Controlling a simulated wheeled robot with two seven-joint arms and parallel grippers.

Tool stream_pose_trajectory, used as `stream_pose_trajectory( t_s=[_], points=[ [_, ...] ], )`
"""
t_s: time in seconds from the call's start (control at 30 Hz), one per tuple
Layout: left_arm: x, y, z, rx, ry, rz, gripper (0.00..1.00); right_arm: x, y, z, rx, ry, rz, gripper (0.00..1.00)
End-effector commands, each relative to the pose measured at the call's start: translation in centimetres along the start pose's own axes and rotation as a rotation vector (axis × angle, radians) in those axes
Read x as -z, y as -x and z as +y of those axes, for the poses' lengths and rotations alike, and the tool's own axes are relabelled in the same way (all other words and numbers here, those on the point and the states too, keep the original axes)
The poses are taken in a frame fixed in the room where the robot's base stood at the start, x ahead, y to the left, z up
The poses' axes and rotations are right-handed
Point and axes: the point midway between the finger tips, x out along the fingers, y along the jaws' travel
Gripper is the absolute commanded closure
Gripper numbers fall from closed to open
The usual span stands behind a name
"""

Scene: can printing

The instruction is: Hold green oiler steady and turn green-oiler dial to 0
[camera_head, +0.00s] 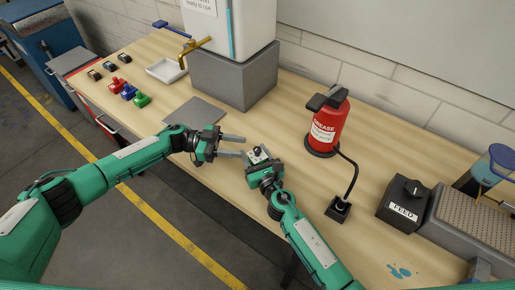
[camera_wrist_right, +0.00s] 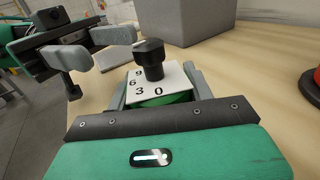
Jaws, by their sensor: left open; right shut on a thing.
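My right gripper (camera_head: 261,161) is shut on the green oiler (camera_wrist_right: 165,98), holding it near the front edge of the wooden table. The oiler has a white top plate with the numbers 9, 6, 3 and 0, and a black dial (camera_wrist_right: 150,60) stands up from it. The green body shows between the fingers in the right wrist view. Which number the dial points at I cannot tell. My left gripper (camera_head: 243,146) is open just left of the oiler. Its two fingers also show at the left in the right wrist view (camera_wrist_right: 92,47), apart from the dial.
A grey block (camera_head: 232,80) carries a white tank with a brass tap. A red grease can (camera_head: 328,127) with a black hose stands right. A feed box (camera_head: 403,200) is at the far right. Small red, blue and green (camera_head: 141,99) items and a white tray (camera_head: 166,70) lie left.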

Motion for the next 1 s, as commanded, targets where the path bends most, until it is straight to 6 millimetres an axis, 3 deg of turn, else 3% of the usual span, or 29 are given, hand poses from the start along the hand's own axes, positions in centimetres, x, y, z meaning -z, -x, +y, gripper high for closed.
stream_pose_trajectory(
  t_s=[0.1, 0.3, 0.5, 0.77, 1.0],
  points=[
    [0.1, -2.6, 0.0, -0.002, -0.001, 0.001, 0.58, 0.0, 0.0, 0.0, 0.000, 0.000, 0.000, 0.80],
    [0.1, -5.7, 0.0, -0.002, -0.002, 0.001, 0.58, 0.0, 0.0, 0.0, 0.000, 0.000, 0.000, 0.80],
    [0.0, -6.9, 0.0, -0.001, -0.002, 0.000, 0.58, 0.0, 0.0, 0.0, 0.000, 0.000, 0.000, 0.80],
    [0.0, -7.0, 0.0, 0.000, -0.003, -0.001, 0.58, 0.0, 0.0, 0.0, 0.000, 0.000, 0.000, 0.80],
    [0.0, -7.0, 0.0, 0.000, -0.003, -0.001, 1.00, 0.0, 0.0, 0.0, 0.000, 0.000, 0.000, 0.80]
  ],
)
